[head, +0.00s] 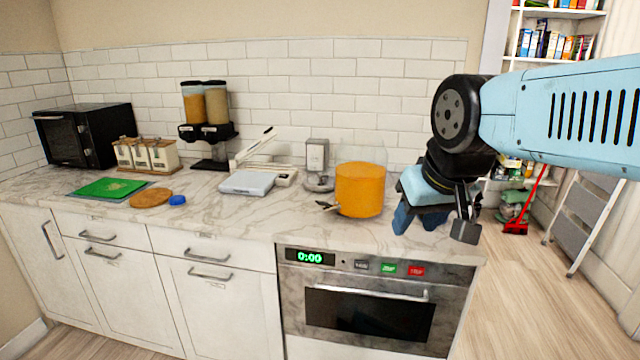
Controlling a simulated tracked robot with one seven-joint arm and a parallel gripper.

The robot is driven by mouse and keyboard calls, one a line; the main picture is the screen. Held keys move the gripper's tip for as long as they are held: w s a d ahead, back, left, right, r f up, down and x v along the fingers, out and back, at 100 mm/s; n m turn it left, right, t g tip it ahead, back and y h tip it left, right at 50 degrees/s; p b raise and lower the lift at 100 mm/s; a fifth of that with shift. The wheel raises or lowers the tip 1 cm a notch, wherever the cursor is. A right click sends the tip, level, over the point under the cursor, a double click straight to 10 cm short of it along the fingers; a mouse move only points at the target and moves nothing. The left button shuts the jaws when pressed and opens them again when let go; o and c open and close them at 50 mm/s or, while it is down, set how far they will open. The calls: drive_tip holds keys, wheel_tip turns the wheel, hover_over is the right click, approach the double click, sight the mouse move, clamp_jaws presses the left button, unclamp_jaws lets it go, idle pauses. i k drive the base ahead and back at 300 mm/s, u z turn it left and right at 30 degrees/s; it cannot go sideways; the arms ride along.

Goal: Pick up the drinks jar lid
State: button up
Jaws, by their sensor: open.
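The drinks jar (359,191) is a clear cylinder mostly full of orange drink, with a small tap at its lower left. It stands on the marble counter near the front edge, and no lid shows on its top. A round flat brown disc (150,197) lies far to the left on the counter; it could be the jar lid or a small board, I cannot tell which. My gripper (434,231) points down to the right of the jar, above or near the counter's right end. Its fingers are apart and nothing shows between them.
A kitchen scale (247,183), dispenser (208,130), canisters (147,155) and black microwave (84,136) stand behind. An oven (370,312) is below the counter. The counter front-centre is clear.

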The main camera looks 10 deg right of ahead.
sight(320, 182)
drive_tip(key=z, duration=0.4)
drive_tip(key=i, duration=0.15)
drive_tip(key=u, duration=2.75)
drive_tip(key=i, duration=1.5)
drive_tip(key=z, duration=2.5)
